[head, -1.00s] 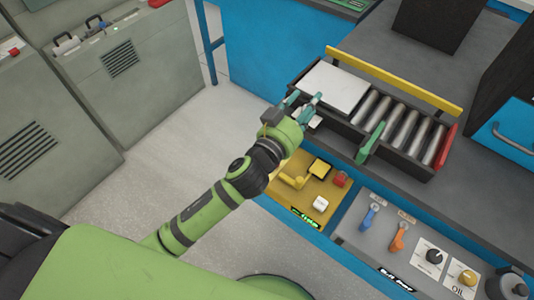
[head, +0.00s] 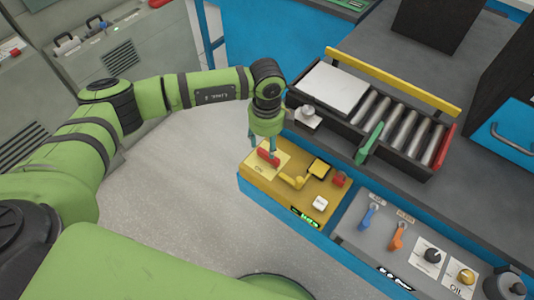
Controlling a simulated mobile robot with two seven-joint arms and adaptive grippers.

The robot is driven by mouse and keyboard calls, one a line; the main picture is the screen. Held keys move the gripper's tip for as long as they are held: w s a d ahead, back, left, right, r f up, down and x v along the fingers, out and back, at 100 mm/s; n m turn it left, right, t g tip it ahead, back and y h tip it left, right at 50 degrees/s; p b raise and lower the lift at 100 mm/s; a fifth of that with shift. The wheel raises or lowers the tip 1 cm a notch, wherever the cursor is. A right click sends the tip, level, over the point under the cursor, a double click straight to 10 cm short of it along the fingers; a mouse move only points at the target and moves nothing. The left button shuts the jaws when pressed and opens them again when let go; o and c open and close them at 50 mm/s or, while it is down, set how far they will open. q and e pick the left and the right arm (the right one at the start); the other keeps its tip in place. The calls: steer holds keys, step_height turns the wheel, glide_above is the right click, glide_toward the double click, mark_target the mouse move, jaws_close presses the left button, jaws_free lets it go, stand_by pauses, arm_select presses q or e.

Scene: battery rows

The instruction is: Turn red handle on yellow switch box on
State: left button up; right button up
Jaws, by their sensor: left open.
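The yellow switch box (head: 282,190) sits at the near edge of the bench in the head view. Its red handle (head: 268,157) is at the box's upper left, on a pale yellow plate. My left gripper (head: 262,152) is open and points down right at the red handle. Its fingers partly cover the handle, and I cannot tell whether they touch it. My right gripper is not in view.
The yellow box also carries a yellow lever (head: 293,181), a small red part (head: 339,179) and a white button (head: 320,203). A grey panel (head: 362,240) with blue and orange switches and knobs is to the right. A roller tray (head: 405,160) stands behind.

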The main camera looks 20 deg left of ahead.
mark_target(267, 156)
arm_select(q)
steer(key=shift+d+f+p, duration=0.1)
steer(key=shift+f+p, duration=0.5)
steer(key=shift+f, duration=2.6)
steer(key=shift+s, duration=0.1)
jaws_close()
